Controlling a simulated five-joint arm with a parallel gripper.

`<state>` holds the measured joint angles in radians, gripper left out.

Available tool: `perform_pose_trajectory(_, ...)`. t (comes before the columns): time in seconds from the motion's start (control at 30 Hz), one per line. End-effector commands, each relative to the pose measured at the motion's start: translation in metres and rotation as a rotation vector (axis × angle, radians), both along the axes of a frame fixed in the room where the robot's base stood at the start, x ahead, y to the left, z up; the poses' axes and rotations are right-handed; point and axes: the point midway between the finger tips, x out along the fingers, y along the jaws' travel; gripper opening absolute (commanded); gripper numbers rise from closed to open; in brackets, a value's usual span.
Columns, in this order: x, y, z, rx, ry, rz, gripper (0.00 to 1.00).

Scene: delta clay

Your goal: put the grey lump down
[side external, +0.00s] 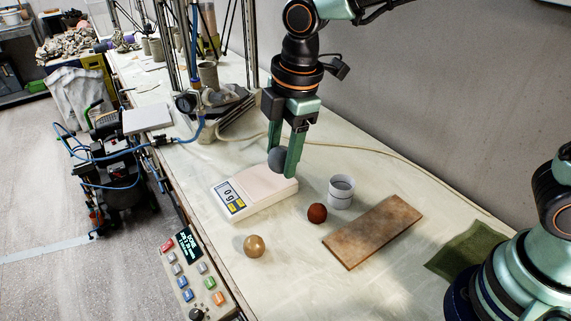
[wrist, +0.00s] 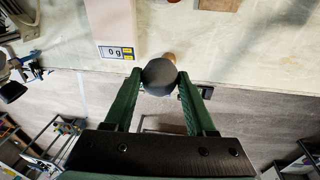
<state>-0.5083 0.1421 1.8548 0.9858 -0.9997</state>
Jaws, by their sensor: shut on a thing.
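The grey lump (side external: 277,158) is a dark round ball held between the fingers of my gripper (side external: 285,160). In the side view it hangs above the back part of the white scale (side external: 240,205), whose display reads 0 g. In the wrist view the grey lump (wrist: 160,76) sits between the green fingertips of my gripper (wrist: 160,84), with the scale (wrist: 112,20) to its upper left. My gripper is shut on the lump. The lump partly hides a brown thing behind it in the wrist view.
A red-brown ball (side external: 317,213) and a white cup (side external: 341,192) stand right of the scale. A tan ball (side external: 254,246) lies in front. A brown board (side external: 373,232) and green cloth (side external: 468,249) lie further right. A control panel (side external: 194,275) edges the table.

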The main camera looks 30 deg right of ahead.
Motion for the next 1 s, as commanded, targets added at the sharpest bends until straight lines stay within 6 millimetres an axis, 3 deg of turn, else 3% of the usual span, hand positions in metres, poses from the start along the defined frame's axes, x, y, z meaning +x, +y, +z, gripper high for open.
perform_pose_trajectory(0.17, 0.022, -0.002, 0.013, 0.001, -0.002, -0.029, 0.00)
perform_pose_trajectory(0.4, 0.083, -0.016, 0.030, 0.000, 0.000, -0.111, 0.00)
perform_pose_trajectory(0.6, 0.123, -0.033, 0.041, 0.000, 0.000, -0.172, 0.00)
perform_pose_trajectory(0.83, 0.144, -0.045, 0.046, 0.000, 0.000, -0.206, 0.00)
perform_pose_trajectory(1.0, 0.146, -0.047, 0.027, -0.002, 0.003, -0.210, 0.00)
